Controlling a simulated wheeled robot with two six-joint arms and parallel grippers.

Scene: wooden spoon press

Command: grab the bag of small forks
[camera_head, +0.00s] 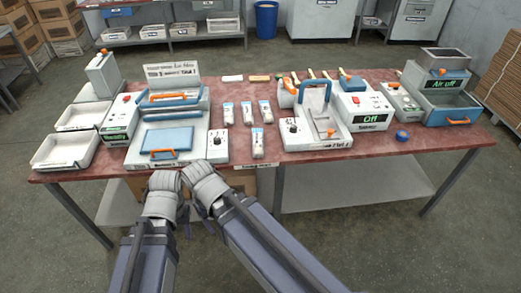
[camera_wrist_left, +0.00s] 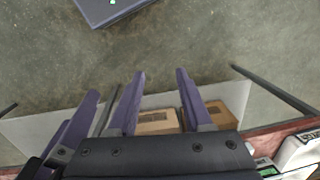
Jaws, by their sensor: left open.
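Several small clear bags with pale contents and blue-white tops stand on the red table; one bag (camera_head: 258,142) is nearer the front edge than three others in a row (camera_head: 246,113). Their labels are too small to read, so I cannot tell which holds small forks. My left gripper (camera_wrist_left: 158,80) shows its purple fingers apart with nothing between them, below the table's front edge. In the head view it is mostly hidden by my arms. My right gripper (camera_head: 211,228) is also mostly hidden beside it; only a small purple part shows. Neither touches a bag.
A blue and white press (camera_head: 168,140) stands left of the bags, and another machine (camera_head: 320,125) stands right of them. A control box (camera_head: 218,147) is left of the front bag. White trays (camera_head: 66,151) lie at the far left. Cardboard boxes (camera_wrist_left: 158,121) sit under the table.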

